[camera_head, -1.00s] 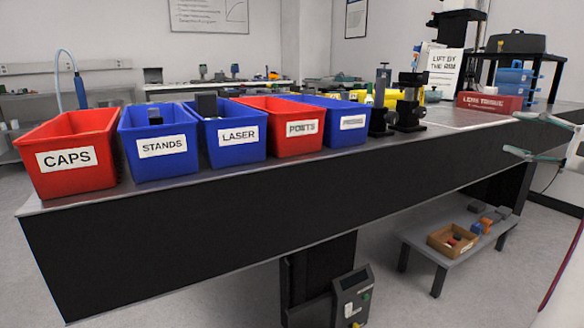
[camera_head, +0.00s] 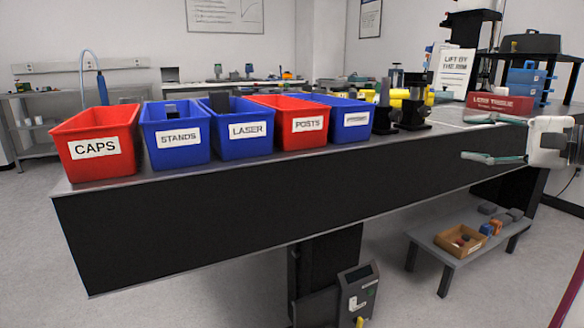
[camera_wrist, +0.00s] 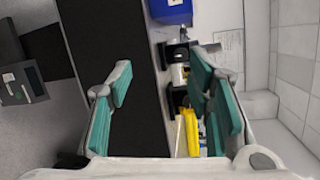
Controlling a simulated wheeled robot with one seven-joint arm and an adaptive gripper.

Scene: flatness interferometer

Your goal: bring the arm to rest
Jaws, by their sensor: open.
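My gripper (camera_head: 482,142) comes in from the right edge of the head view, in front of the long black table (camera_head: 230,215). Its two fingers with green pads are spread apart with nothing between them. In the wrist view my gripper (camera_wrist: 160,92) is also open and empty. The table's dark front face and its top edge show between and behind the fingers there, turned sideways. The rest of my arm is mostly out of the picture.
Bins stand along the table's front edge: CAPS (camera_head: 97,148), STANDS (camera_head: 178,139), LASER (camera_head: 245,130), POSTS (camera_head: 305,124) and another blue bin (camera_head: 352,119). Optic mounts (camera_head: 412,110) and a red box (camera_head: 500,105) stand farther right. A low grey bench (camera_head: 430,248) holds a cardboard box (camera_head: 460,240).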

